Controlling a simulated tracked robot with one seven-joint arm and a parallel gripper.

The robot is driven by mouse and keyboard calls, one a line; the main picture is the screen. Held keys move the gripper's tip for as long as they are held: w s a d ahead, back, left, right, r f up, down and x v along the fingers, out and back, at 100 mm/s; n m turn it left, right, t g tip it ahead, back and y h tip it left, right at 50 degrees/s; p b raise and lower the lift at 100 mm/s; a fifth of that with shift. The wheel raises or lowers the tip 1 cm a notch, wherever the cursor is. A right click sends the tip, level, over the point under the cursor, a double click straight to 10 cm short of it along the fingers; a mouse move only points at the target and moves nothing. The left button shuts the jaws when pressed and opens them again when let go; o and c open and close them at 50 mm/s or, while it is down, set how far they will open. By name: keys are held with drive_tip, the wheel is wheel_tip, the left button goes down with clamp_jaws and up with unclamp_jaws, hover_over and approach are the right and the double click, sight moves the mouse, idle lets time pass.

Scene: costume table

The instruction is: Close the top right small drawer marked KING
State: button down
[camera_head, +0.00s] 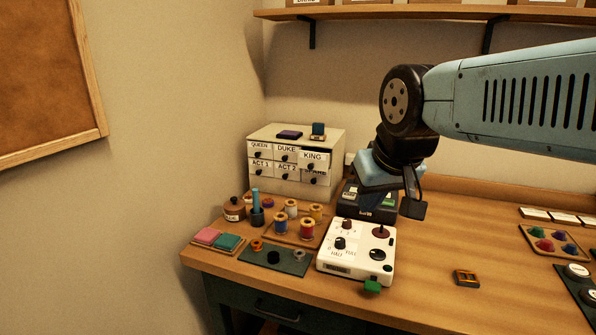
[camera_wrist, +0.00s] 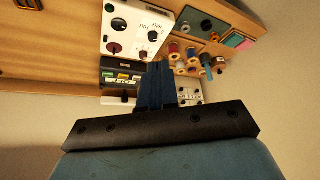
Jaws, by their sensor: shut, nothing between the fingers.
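The KING drawer (camera_head: 313,158) is the top right small drawer of a cream cabinet (camera_head: 262,132). It stands pulled out, its front ahead of the DUKE drawer (camera_head: 286,151) and partly covering the label of the drawer below. My gripper (camera_wrist: 158,68) is shut and empty, its blue fingers together in the wrist view. In the head view it is to the right of the cabinet, apart from the KING drawer, with its fingertips hard to make out. In the wrist view the cabinet shows only in part beside the fingers.
A black box (camera_head: 370,205) stands below my gripper, with a white control box (camera_head: 356,252) in front. Thread spools (camera_head: 307,229) stand before the cabinet. Small items (camera_head: 318,130) lie on its top. The right-middle tabletop is mostly clear. A shelf (camera_head: 400,12) hangs above.

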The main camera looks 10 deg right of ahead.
drive_tip(key=w+d+f+n+g+h, duration=0.3)
drive_tip(key=w+d+f+n+h, duration=0.15)
drive_tip(key=n, duration=0.55)
drive_tip(key=m+t+h, duration=0.7)
drive_tip(key=m+t, duration=0.4)
drive_tip(key=m, duration=2.5)
approach(309, 168)
drive_tip(key=shift+y, duration=0.25)
drive_tip(key=x, duration=0.6)
drive_tip(key=shift+w+d+r, duration=0.1)
drive_tip(key=shift+d+r, duration=0.05)
drive_tip(key=shift+d, duration=0.2)
drive_tip(key=shift+w+d, duration=0.1)
drive_tip(key=shift+w, duration=0.05)
drive_tip(key=shift+w, duration=0.1)
